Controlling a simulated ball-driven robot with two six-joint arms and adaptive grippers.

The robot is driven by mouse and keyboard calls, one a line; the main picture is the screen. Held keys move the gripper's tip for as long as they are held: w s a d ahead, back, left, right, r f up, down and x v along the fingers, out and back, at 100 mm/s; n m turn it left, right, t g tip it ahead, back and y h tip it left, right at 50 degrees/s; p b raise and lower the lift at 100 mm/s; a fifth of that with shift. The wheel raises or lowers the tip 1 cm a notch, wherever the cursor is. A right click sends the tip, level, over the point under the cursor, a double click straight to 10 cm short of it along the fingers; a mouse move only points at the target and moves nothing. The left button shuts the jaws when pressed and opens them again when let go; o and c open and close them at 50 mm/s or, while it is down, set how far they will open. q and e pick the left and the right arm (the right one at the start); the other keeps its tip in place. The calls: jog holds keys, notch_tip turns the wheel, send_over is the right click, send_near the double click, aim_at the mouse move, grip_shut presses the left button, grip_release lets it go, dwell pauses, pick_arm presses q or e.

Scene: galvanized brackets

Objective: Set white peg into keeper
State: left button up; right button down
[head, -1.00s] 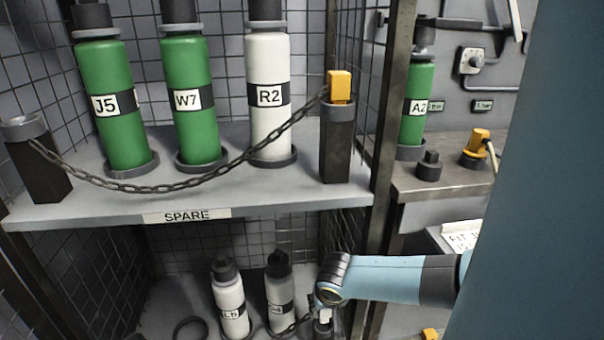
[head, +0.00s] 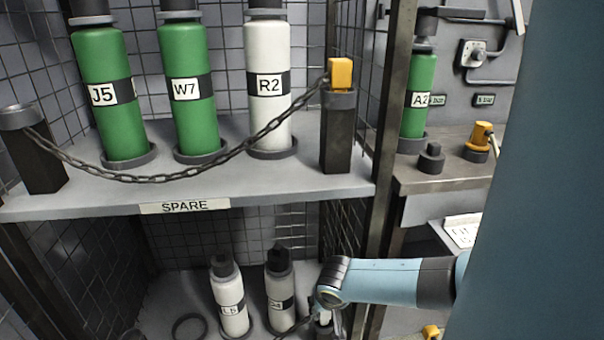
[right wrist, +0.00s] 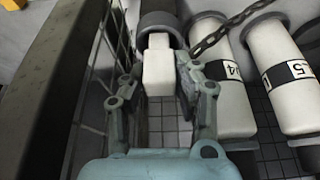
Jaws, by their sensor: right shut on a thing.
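The white peg (right wrist: 157,75) is a pale block between the fingers of my right gripper (right wrist: 158,88), which is shut on it. In the right wrist view a dark round keeper (right wrist: 159,20) lies just beyond the peg's far end. The peg overlaps the keeper's rim in this view, and I cannot tell whether its end is inside. A dark chain (right wrist: 222,32) runs beside the keeper. In the head view my right gripper (head: 325,314) is low at the right end of the lower compartment, and the peg is mostly hidden there. My left gripper is not in view.
Two white bottles (head: 231,303) (head: 281,292) stand close left of my right gripper. Above is the shelf (head: 100,199) labelled SPARE, with green and white bottles behind a chain (head: 150,178). Its dark post (head: 337,135) has a yellow peg (head: 341,74). Mesh walls close the sides.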

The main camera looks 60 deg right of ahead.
jog(key=shift+f+b, duration=0.3)
jog(key=shift+f, duration=0.2)
jog(key=c, duration=0.9)
grip_release()
jog(key=v, duration=1.2)
jog(key=shift+a, duration=0.1)
